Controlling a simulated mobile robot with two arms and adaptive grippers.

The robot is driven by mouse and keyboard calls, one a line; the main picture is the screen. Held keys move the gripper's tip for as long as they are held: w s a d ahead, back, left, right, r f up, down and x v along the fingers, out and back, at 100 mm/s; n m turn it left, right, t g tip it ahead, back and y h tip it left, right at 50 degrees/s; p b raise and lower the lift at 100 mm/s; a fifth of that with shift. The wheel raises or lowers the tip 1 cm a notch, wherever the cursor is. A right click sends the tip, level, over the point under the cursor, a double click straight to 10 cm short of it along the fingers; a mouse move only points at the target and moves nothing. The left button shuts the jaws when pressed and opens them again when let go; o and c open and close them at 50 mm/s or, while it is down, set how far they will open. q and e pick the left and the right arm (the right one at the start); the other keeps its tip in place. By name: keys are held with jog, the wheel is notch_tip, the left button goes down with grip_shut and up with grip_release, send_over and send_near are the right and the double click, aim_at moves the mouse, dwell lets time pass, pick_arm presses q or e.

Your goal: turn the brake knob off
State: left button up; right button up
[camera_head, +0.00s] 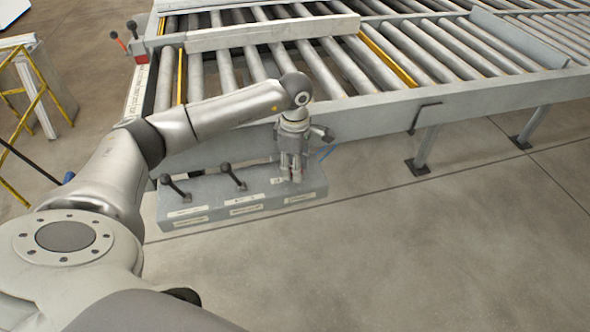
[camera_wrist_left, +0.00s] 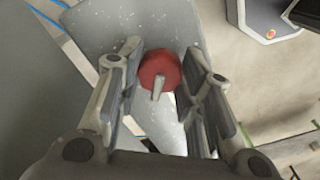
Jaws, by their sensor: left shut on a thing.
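The brake knob (camera_wrist_left: 159,72) is round and red with a short pale bar on its face. It shows in the wrist view between my two fingers. My left gripper (camera_head: 291,176) points down at the right end of the grey control box (camera_head: 320,181) and is shut on the knob. The gripper hides the knob in the head view. In the wrist view my left gripper (camera_wrist_left: 163,100) has one finger on each side of the knob. My right gripper is not in view.
Two black-knobbed levers, one at the left (camera_head: 174,186) and one in the middle (camera_head: 232,174), stand on the box. The roller conveyor (camera_head: 380,118) runs behind it, with a pale profile (camera_head: 270,32) lying across. The floor at the right is clear.

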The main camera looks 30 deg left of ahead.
pick_arm(q)
jog(key=n+b, duration=0.1)
jog(key=n, duration=0.2)
jog(key=shift+n, duration=0.4)
jog(key=shift+n+b, duration=0.65)
jog(key=shift+n, duration=0.95)
jog(key=shift+r, duration=0.1)
jog(key=o, duration=0.9)
jog(key=shift+o, duration=0.8)
notch_tip(320, 180, up, 12)
